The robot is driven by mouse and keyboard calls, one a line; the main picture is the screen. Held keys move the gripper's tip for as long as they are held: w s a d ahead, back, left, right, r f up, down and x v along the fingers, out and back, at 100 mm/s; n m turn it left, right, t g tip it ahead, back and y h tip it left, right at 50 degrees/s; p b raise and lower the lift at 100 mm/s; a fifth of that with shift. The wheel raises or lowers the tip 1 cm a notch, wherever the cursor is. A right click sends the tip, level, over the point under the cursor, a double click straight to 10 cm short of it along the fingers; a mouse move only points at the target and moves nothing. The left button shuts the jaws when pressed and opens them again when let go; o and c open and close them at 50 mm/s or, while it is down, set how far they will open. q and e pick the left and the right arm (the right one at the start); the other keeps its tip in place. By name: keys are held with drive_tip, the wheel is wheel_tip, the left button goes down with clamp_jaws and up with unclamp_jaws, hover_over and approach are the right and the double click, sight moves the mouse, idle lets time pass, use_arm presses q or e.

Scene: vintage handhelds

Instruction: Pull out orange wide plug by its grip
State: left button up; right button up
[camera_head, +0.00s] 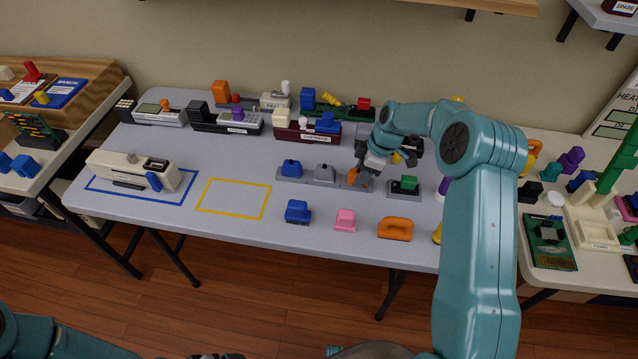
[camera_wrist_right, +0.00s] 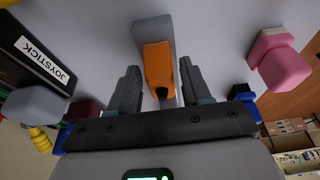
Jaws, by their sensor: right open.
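In the wrist view the right gripper (camera_wrist_right: 159,76) is open, one finger on each side of the plug. A gap shows on both sides. My left gripper is not in view.
A blue plug (camera_head: 291,166) and a grey plug (camera_head: 324,173) stand left in the row; a green plug (camera_head: 408,183) stands right. Blue (camera_head: 298,210), pink (camera_head: 345,219) and orange (camera_head: 395,228) pieces lie in front. Bare table surrounds the yellow outline (camera_head: 235,197).

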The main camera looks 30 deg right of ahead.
sight(356, 171)
drive_tip(key=shift+s, duration=0.1)
clamp_jaws()
drive_tip(key=shift+r+p, duration=0.3)
drive_tip(key=shift+r, duration=0.5)
drive_tip(key=shift+r, duration=0.1)
drive_tip(key=shift+r+p, duration=0.9)
drive_tip(key=shift+r, duration=1.15)
